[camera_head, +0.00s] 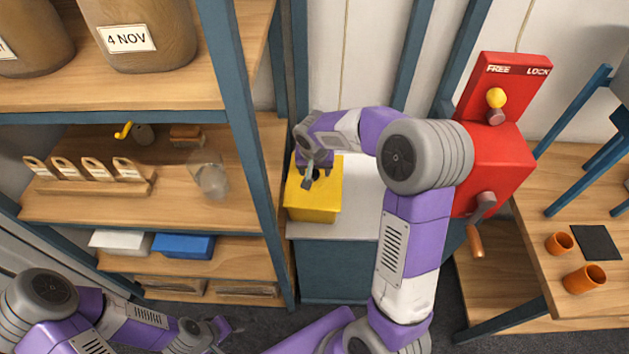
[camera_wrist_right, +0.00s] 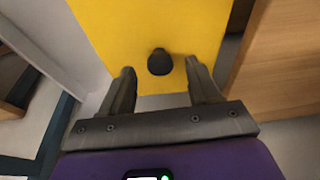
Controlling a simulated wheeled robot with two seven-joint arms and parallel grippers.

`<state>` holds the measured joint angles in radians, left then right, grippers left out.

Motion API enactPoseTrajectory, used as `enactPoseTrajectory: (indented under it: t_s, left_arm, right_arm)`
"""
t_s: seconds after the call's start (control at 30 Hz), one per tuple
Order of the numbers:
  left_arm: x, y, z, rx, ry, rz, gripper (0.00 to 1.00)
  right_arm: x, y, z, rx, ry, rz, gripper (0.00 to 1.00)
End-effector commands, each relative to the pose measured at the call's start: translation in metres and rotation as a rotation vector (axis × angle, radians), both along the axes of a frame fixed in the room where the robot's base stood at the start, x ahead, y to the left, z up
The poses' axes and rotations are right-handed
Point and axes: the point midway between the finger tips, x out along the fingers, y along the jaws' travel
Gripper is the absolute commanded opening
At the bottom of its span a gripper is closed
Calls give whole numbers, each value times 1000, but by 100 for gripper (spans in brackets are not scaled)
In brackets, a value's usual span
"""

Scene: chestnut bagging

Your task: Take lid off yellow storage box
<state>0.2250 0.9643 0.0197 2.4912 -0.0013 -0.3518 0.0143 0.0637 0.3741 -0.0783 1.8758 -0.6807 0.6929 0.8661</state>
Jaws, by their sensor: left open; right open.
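The yellow storage box (camera_head: 312,208) stands on a white-topped counter, with its lid (camera_head: 329,168) on it. In the right wrist view the yellow lid (camera_wrist_right: 150,30) fills the upper middle, with a dark round knob (camera_wrist_right: 160,62) near its lower edge. My right gripper (camera_head: 311,180) is over the lid; its fingers (camera_wrist_right: 160,77) are open on either side of the knob with gaps showing. I cannot tell whether the fingertips touch the lid. My left gripper (camera_head: 226,338) is open and empty, low at the bottom left, away from the box.
A wooden shelf unit (camera_head: 250,175) with blue posts stands close left of the box. A red machine (camera_head: 490,160) with a lever stands to the right. A white box (camera_head: 122,242) and a blue box (camera_head: 183,246) lie on a lower shelf. Orange cups (camera_head: 584,279) stand on the right table.

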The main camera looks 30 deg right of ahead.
Motion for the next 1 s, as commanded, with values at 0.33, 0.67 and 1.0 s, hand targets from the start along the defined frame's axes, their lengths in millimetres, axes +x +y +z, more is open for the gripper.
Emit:
enactPoseTrajectory:
  t_s: [0.33,0.67,1.0]
  left_arm:
    - [0,0,-3,0,-1,0,43]
    - [0,0,-3,0,-1,0,43]
    - [0,0,-3,0,-1,0,43]
  right_arm:
    - [4,-2,-16,0,-1,0,60]
    - [4,-2,-16,0,-1,0,10]
    - [4,-2,-15,0,-2,0,0]
